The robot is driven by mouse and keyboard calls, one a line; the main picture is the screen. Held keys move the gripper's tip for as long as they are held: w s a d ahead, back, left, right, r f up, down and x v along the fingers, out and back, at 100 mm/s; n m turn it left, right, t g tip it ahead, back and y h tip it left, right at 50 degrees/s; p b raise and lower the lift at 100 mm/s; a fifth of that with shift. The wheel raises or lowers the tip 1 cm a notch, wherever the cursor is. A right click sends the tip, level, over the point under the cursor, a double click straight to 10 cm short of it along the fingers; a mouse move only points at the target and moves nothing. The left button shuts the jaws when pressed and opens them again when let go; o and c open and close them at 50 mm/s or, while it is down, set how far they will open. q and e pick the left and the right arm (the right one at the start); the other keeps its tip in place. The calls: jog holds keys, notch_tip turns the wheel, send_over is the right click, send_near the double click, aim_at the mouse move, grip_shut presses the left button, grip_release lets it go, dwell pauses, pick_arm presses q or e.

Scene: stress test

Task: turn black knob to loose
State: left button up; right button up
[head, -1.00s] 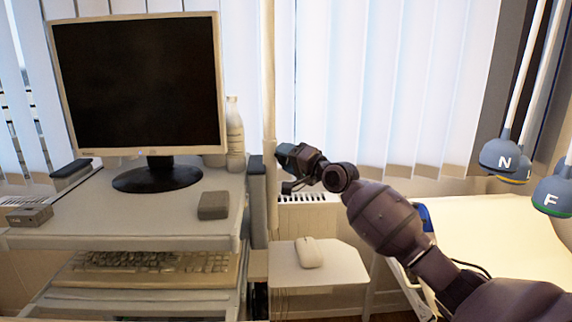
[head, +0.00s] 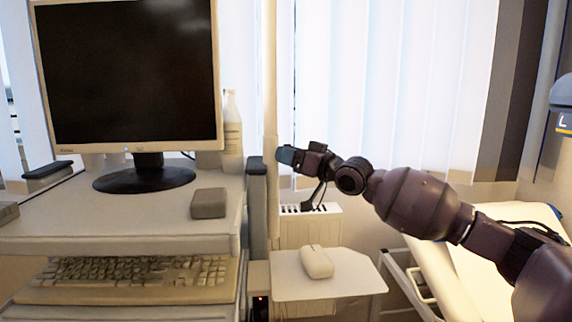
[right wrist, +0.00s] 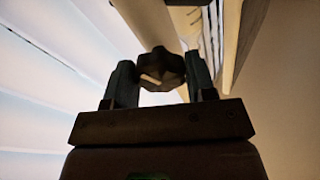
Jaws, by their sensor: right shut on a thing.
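The black knob (right wrist: 162,68) shows in the right wrist view as a dark, lobed knob between the two fingers of my right gripper (right wrist: 160,82). The fingers are shut on it, one on each side. In the head view my right gripper (head: 284,155) reaches the cream vertical pole (head: 270,90) from the right. The knob itself is hidden there behind the gripper. My left gripper is in neither view.
A monitor (head: 130,75) stands on a cart shelf (head: 110,218) at left, with a keyboard (head: 140,275) below. A white mouse (head: 316,262) lies on a small side shelf (head: 325,285) under my gripper. A white bed (head: 490,270) is at right.

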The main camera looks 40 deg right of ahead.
jog(key=shift+f+n+b, duration=0.2)
jog(key=shift+n+b, duration=0.3)
jog(key=shift+n, duration=0.6)
jog(key=shift+y, duration=0.3)
jog(key=shift+n, duration=0.3)
jog(key=shift+r, duration=0.15)
